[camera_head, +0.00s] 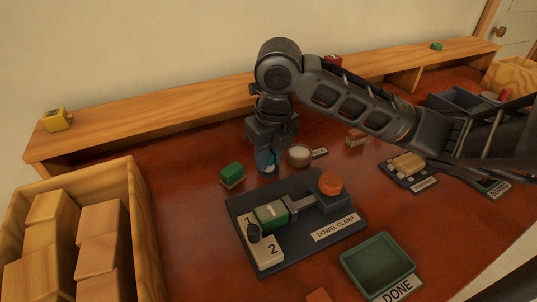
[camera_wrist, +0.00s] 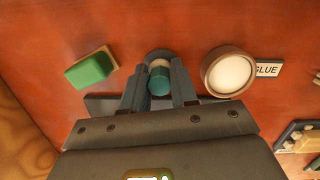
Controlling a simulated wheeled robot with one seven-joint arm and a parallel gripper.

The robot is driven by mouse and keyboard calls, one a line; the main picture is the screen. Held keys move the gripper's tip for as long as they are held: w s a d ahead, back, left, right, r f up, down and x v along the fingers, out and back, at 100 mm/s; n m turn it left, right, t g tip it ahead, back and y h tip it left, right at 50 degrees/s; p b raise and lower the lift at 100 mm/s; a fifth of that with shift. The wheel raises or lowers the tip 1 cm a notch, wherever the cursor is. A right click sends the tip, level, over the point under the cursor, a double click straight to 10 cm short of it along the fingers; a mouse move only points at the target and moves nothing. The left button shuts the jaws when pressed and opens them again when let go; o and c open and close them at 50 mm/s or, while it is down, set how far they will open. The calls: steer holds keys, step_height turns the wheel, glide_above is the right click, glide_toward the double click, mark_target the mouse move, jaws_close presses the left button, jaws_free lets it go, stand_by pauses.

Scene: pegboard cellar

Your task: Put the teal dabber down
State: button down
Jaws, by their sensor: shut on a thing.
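The teal dabber (camera_wrist: 160,84) is between the two fingers of my gripper (camera_wrist: 160,88) in the wrist view, and the fingers are shut on it. A pale band shows at its far end, beside a dark round shape (camera_wrist: 158,54); I cannot tell whether the dabber touches that shape. In the head view my gripper (camera_head: 267,158) is low over the red-brown table, between a green-topped block (camera_head: 232,174) and a round pot of pale glue (camera_head: 299,155). The dabber is mostly hidden there by the fingers.
The pot also shows close right of my gripper in the wrist view (camera_wrist: 229,72), by a GLUE label (camera_wrist: 266,69). In front stands a dowel clamp (camera_head: 290,243) with an orange knob (camera_head: 331,183). A green DONE tray (camera_head: 350,262) is nearer. A wooden crate (camera_head: 148,230) stands left.

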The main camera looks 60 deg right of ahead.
mark_target(273, 170)
steer(key=shift+f, duration=0.2)
steer(key=c, duration=0.9)
jaws_free()
steer(key=shift+r, duration=0.2)
steer(key=r, duration=0.4)
steer(key=s+r+p, duration=0.1)
steer(key=r, duration=0.7)
steer(key=shift+s+a, duration=0.2)
